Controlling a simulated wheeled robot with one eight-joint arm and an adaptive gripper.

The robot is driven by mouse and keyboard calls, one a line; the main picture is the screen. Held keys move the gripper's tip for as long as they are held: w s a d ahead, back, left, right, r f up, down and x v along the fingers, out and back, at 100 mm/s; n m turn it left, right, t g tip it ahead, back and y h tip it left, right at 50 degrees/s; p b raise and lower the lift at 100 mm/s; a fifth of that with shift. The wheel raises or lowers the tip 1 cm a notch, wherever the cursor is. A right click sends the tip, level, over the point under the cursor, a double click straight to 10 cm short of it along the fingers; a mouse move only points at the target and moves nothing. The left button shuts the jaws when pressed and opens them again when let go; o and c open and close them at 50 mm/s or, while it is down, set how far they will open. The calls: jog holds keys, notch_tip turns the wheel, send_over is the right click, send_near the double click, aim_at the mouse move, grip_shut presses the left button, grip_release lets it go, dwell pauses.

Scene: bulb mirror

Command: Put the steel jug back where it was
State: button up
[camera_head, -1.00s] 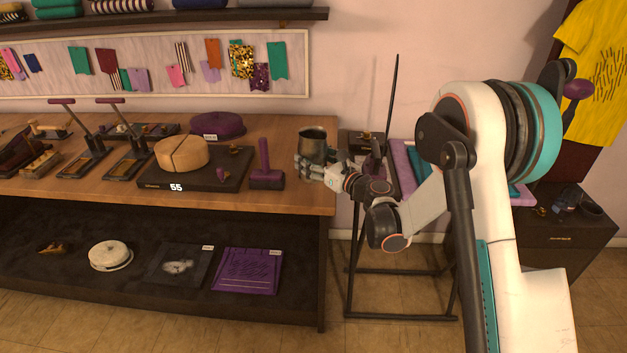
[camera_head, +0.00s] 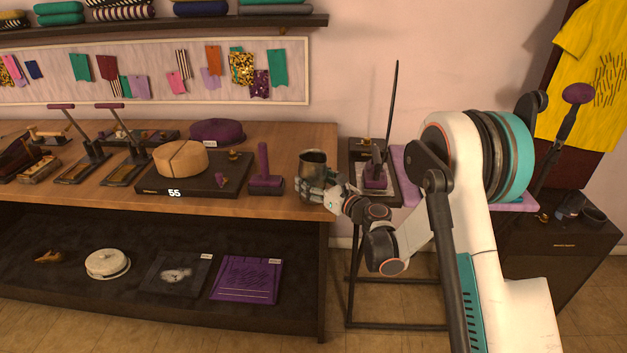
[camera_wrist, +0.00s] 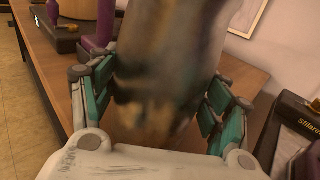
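The steel jug (camera_head: 313,163) is upright at the right end of the wooden table (camera_head: 230,204), to the right of the purple mallet. My gripper (camera_head: 312,188) reaches in from the right, low on the jug, with its fingers around it. In the wrist view, the jug (camera_wrist: 168,70) is large and blurred between the teal fingers of my gripper (camera_wrist: 160,100), which close on it from both sides. The jug's base is hidden by the fingers, so I cannot tell whether it touches the table.
The purple mallet (camera_head: 265,170) stands close to the left of the jug. A dark board (camera_head: 150,183) with a round wooden block (camera_head: 180,158) lies further left. Beyond a gap on the right is a stand with a dark tray (camera_head: 354,160).

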jog(key=shift+o, duration=1.3)
jog(key=shift+r, duration=0.15)
